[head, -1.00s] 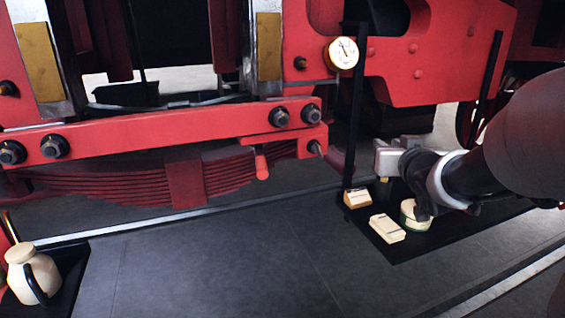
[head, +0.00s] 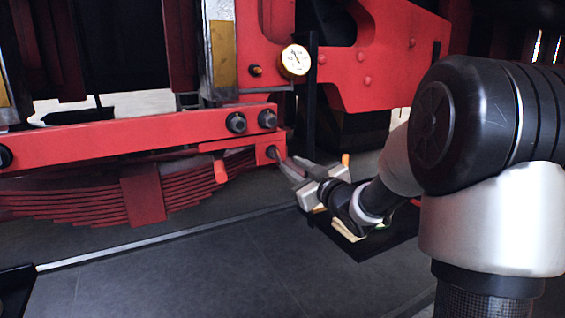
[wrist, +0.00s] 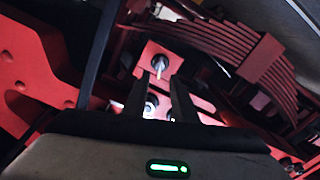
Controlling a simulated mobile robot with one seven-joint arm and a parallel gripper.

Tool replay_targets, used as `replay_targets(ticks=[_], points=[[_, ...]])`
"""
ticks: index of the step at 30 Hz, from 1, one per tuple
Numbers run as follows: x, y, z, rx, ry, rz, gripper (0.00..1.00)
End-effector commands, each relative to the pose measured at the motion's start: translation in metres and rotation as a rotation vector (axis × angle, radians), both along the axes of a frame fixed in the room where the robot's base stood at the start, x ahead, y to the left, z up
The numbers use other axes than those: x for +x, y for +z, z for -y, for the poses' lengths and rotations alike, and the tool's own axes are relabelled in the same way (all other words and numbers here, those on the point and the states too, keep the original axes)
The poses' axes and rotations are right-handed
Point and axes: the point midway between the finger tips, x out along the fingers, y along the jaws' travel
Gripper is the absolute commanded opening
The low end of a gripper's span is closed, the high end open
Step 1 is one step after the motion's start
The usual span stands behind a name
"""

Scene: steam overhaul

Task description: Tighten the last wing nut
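A small dark fitting (head: 271,153), likely the wing nut, sits on the end of the red block below the red beam. In the wrist view its pale stem (wrist: 160,65) stands out from the red block, just beyond my fingertips. Its wings are too small to make out. My gripper (head: 286,165) reaches toward that block from the right. In the wrist view my gripper (wrist: 158,82) has its two dark fingers apart with a gap between them and nothing visibly held. I cannot tell whether a fingertip touches the fitting.
The red beam (head: 120,134) with hex nuts (head: 236,123) runs above the leaf spring (head: 145,195). A red handle (head: 221,170) hangs left of the fitting. My arm partly hides a dark tray (head: 340,246).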

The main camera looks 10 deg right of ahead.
Motion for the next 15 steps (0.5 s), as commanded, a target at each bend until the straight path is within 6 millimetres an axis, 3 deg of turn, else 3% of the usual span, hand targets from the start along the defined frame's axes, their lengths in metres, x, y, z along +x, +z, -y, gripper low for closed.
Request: replay_targets(ticks=[6, 15], points=[[0.039, -0.001, -0.014, 0.0, 0.003, 0.001, 0.25], [0.06, 0.0, -0.02, 0.001, 0.0, 0.0, 0.25]])
